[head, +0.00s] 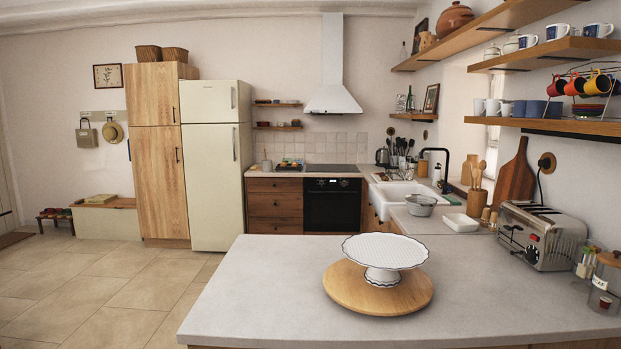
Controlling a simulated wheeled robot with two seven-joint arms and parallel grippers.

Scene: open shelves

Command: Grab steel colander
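A steel-grey bowl-shaped vessel (420,205), which looks like the colander, stands on the right-hand counter beside the front of the white sink. It is small in the head view, and I cannot make out any holes in it. Neither of my grippers shows in the head view.
A near counter (270,285) holds a round wooden board (345,290) with a white cake stand (385,250) on it. A toaster (541,235), a white dish (461,222) and a glass jar (606,283) stand at right. Shelves (550,52) overhang the right side. The tiled floor (90,290) at left is open.

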